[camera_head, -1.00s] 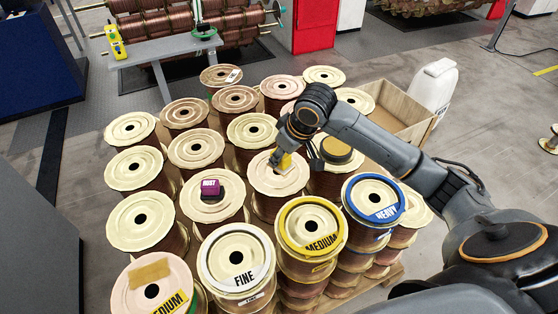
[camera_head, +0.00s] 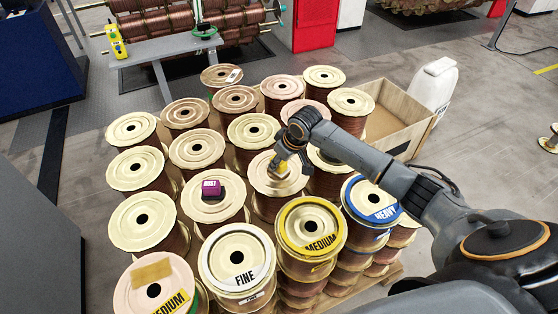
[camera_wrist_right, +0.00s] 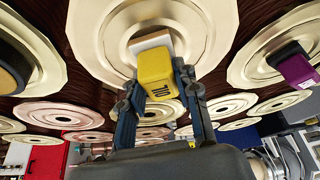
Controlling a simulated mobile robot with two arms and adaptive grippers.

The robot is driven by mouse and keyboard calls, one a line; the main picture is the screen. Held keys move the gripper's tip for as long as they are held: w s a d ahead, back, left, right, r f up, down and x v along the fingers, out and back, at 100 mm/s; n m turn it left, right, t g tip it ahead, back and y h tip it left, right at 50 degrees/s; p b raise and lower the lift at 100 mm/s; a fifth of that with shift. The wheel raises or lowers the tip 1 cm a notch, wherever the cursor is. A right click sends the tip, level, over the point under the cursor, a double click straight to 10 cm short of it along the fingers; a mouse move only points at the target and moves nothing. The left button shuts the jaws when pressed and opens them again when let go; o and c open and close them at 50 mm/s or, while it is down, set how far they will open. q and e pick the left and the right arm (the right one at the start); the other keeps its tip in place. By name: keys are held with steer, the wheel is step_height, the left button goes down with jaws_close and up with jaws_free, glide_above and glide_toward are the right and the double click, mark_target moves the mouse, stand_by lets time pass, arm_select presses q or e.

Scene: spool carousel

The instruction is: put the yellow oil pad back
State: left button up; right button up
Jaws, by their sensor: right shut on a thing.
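The yellow oil pad (camera_wrist_right: 157,78) is a yellow block with a white pad on its far face. My right gripper (camera_wrist_right: 158,95) is shut on it, one finger on each side. In the head view the yellow pad (camera_head: 282,167) is small and partly covered by my right gripper (camera_head: 287,162). It is over the middle of a cream spool top (camera_head: 264,187), which also fills the upper middle of the wrist view (camera_wrist_right: 215,40). I cannot tell whether the pad touches the spool. My left gripper is not in view.
A purple dust pad (camera_head: 211,188) sits on the spool to the left. Spools labelled fine (camera_head: 237,258), medium (camera_head: 311,228) and heavy (camera_head: 372,198) stand in front. A tan pad (camera_head: 152,271) lies front left. An open wooden box (camera_head: 400,140) is behind my right arm.

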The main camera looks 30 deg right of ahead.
steer(key=o, duration=1)
steer(key=shift+f, duration=0.1)
steer(key=v, duration=1.2)
steer(key=shift+b, duration=0.35)
